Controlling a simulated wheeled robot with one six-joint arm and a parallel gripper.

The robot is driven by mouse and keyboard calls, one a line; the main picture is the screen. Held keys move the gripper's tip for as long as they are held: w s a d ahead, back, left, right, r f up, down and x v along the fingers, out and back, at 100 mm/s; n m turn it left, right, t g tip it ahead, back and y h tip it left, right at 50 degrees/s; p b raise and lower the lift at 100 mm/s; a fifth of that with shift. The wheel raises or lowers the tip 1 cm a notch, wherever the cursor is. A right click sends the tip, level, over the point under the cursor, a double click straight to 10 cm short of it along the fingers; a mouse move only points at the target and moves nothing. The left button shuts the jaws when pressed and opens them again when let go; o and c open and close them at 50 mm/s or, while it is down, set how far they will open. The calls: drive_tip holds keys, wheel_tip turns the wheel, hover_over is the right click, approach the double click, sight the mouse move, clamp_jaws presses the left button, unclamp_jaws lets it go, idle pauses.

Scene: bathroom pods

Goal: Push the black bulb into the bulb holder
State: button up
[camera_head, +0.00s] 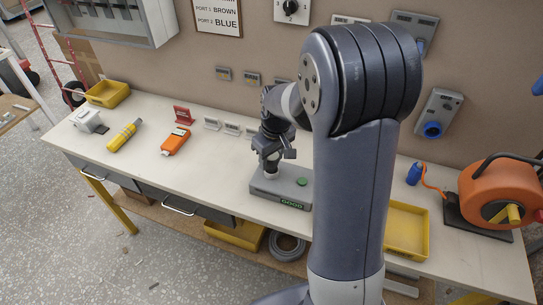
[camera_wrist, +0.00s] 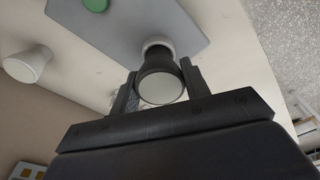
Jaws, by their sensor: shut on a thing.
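The black bulb (camera_wrist: 160,80) is between the two fingers of my gripper (camera_wrist: 158,76) in the wrist view, its pale round end facing the camera. My gripper is shut on it. The bulb's far end meets the white ring of the bulb holder (camera_wrist: 205,20); I cannot tell how deep it sits. In the head view my gripper (camera_head: 271,157) is directly above the holder's white socket, pointing down. The holder is a grey box (camera_head: 262,188) with a green button and a green lit display reading "GOOD". The bulb is mostly hidden by the gripper there.
A white cone-shaped piece (camera_wrist: 28,65) is beside the holder in the wrist view. An orange device (camera_head: 175,141), a yellow tool (camera_head: 124,136) and a yellow bin (camera_head: 108,93) are on the bench's left. A yellow tray (camera_head: 407,230) and an orange reel (camera_head: 498,193) are on the right.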

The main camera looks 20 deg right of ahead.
sight(275, 158)
drive_tip(key=shift+f+b, duration=0.65)
drive_tip(key=shift+f, duration=0.25)
drive_tip(key=o, duration=1.1)
drive_tip(key=shift+c, duration=0.2)
drive_tip(key=shift+r, duration=0.1)
drive_tip(key=r, duration=0.7)
drive_tip(key=s+r, duration=0.1)
drive_tip(key=r, duration=0.2)
drive_tip(key=shift+s+d+r+b, duration=0.1)
drive_tip(key=shift+d+r+b, duration=0.2)
drive_tip(key=f, duration=0.7)
drive_tip(key=w+f+p, duration=0.1)
drive_tip(key=f, duration=0.2)
drive_tip(key=shift+w+a+f, duration=0.1)
drive_tip(key=shift+a+f, duration=0.2)
drive_tip(key=shift+f, duration=0.1)
drive_tip(key=shift+r, duration=0.45)
drive_tip(key=shift+f, duration=0.1)
